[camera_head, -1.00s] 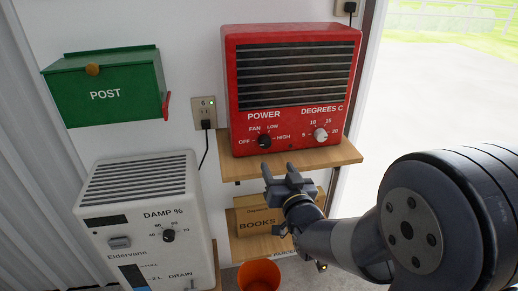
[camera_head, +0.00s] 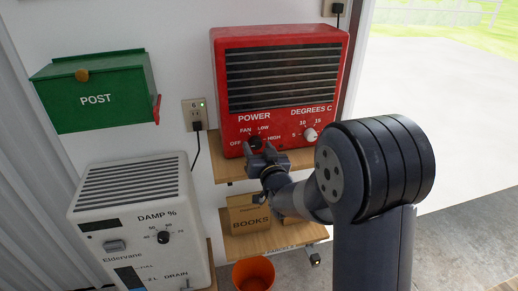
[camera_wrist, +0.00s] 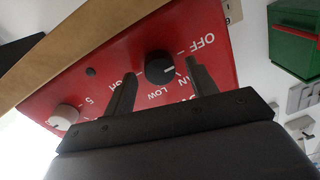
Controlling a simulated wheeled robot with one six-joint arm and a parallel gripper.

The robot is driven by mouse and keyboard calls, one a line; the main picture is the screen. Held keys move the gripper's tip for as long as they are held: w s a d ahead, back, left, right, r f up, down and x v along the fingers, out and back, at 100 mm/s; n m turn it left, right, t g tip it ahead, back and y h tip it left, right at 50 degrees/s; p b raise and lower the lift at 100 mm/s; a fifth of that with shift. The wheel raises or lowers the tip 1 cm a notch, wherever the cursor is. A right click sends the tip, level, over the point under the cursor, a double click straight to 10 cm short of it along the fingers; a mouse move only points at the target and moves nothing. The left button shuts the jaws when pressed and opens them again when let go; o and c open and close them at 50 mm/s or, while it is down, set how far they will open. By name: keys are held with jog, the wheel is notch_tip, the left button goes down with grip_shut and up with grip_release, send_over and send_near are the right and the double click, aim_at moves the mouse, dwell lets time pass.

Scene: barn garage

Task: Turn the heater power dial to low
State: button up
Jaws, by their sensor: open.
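The red heater (camera_head: 226,100) stands on a wooden shelf. Its black power dial (camera_head: 255,142) is at the lower left of its front, among the labels OFF, FAN, LOW and HIGH. My gripper (camera_head: 259,150) is open just in front of the dial and partly covers it. In the wrist view the heater is upside down, and the dial (camera_wrist: 159,68) shows between the two fingertips, with a gap on each side. Its white pointer mark faces right in that view, toward the OFF and FAN side; the exact setting is hard to read. Contact is not visible.
A white degrees dial (camera_head: 310,135) is right of the power dial. The shelf edge (camera_head: 225,172) runs below the heater. A white dehumidifier (camera_head: 135,190), a green post box (camera_head: 100,95), a books box (camera_head: 247,220) and an orange bucket (camera_head: 256,275) are nearby.

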jog(key=shift+c, duration=0.3)
jog(key=c, duration=0.9)
